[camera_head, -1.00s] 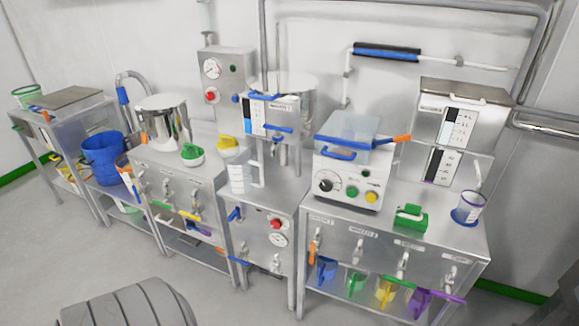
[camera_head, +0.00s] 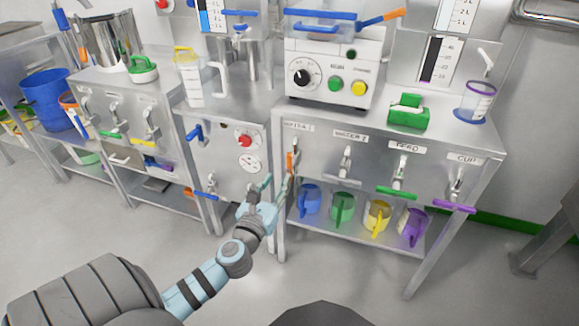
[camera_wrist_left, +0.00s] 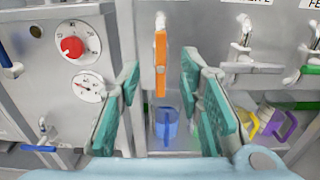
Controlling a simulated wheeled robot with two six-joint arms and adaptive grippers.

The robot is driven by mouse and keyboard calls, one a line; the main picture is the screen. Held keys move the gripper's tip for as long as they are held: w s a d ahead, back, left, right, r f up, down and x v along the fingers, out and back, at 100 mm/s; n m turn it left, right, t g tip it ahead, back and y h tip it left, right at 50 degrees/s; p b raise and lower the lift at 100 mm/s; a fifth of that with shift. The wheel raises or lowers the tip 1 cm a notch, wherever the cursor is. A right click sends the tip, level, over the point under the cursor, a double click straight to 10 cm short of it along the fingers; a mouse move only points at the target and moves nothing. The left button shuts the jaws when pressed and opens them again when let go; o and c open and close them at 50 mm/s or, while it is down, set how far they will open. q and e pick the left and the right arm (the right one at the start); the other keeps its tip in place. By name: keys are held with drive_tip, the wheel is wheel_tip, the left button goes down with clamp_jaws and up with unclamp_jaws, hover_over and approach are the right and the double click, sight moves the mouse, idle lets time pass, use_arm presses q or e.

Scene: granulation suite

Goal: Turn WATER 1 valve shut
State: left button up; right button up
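The WATER 1 valve has an orange lever (camera_head: 292,162) under the leftmost label on the right bench's front panel. The lever hangs upright, pointing down. It also shows in the left wrist view (camera_wrist_left: 160,62), near the top middle. My left gripper (camera_head: 278,186) is open and empty, in front of the panel just below and left of the lever. In the wrist view its teal-padded fingers (camera_wrist_left: 160,88) stand apart on either side of the lever's line. The lever appears beyond the tips; I see no contact. My right gripper is not in view.
To the right are the WATER 2 tap (camera_head: 346,163), FEED tap with green lever (camera_head: 397,192) and CUP tap with purple lever (camera_head: 454,206). A blue jug (camera_head: 309,199) and other coloured jugs stand on the shelf below. A gauge panel (camera_head: 225,150) is left. Floor in front is clear.

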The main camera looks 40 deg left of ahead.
sight(288, 161)
use_arm(q)
drive_tip(key=b+x, duration=0.1)
drive_tip(key=x, duration=0.9)
drive_tip(key=shift+f+b, duration=0.1)
drive_tip(key=shift+b, duration=0.3)
drive_tip(key=shift+w+a, duration=0.1)
drive_tip(key=shift+w, duration=0.2)
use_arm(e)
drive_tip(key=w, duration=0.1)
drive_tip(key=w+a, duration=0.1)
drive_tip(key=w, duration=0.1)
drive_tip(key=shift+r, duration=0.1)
use_arm(q)
drive_tip(key=shift+c, duration=0.2)
clamp_jaws()
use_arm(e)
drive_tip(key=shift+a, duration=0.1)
